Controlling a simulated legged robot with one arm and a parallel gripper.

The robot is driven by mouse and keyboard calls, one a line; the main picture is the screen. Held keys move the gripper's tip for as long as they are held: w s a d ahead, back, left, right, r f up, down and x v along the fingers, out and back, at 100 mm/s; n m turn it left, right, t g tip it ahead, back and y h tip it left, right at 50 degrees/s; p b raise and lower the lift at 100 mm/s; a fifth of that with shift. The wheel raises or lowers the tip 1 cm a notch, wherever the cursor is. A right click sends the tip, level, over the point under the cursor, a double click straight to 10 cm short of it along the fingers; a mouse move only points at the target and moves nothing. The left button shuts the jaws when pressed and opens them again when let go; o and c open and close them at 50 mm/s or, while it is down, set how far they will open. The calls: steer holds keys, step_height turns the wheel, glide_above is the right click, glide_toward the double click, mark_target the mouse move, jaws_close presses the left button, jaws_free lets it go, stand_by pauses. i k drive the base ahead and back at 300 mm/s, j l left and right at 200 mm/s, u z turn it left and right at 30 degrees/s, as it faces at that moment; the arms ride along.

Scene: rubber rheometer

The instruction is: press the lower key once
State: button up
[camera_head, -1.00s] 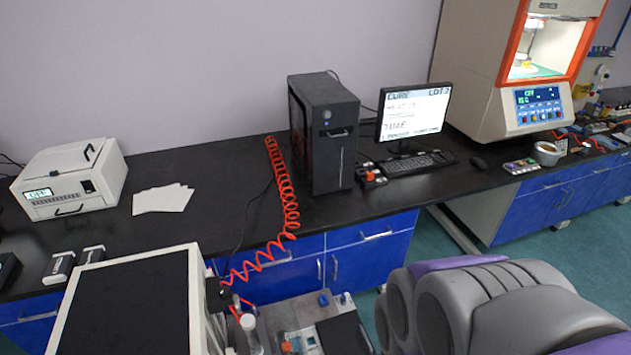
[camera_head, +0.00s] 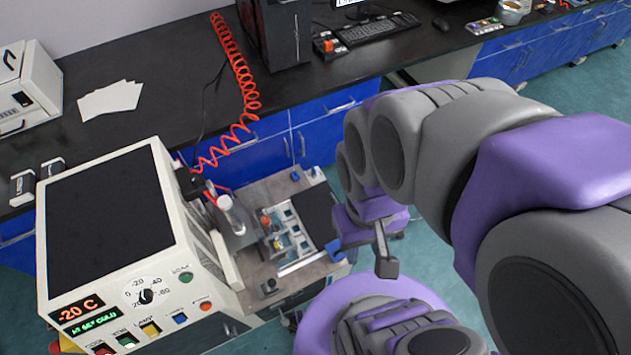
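A white bench machine (camera_head: 165,200) stands at the lower left, with a red "-20 C" display (camera_head: 77,309) and a dial (camera_head: 146,296) on its front. Below them runs a row of coloured keys: red (camera_head: 103,348), green (camera_head: 127,340), yellow (camera_head: 150,329), blue (camera_head: 180,319) and orange (camera_head: 205,306). I cannot read any of them as the lower key. My gripper (camera_head: 385,262) hangs right of the machine's metal work plate, clear of the keys. Only a grey finger shows below the purple wrist, so its opening cannot be told.
The metal work plate (camera_head: 262,205) carries a small fixture (camera_head: 285,235), a clear cylinder (camera_head: 232,214) and a blue block (camera_head: 335,250). A red coiled hose (camera_head: 238,80) drops from the black bench (camera_head: 170,60). A computer tower (camera_head: 272,35) and keyboard (camera_head: 378,28) stand behind.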

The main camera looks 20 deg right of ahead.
mark_target(180, 318)
steer(key=u, duration=0.45)
steer(key=j+u, duration=0.15)
steer(key=u, duration=0.35)
steer(key=k+u, duration=0.1)
steer(key=u, duration=0.35)
steer(key=j+u, duration=0.15)
steer(key=u, duration=0.3)
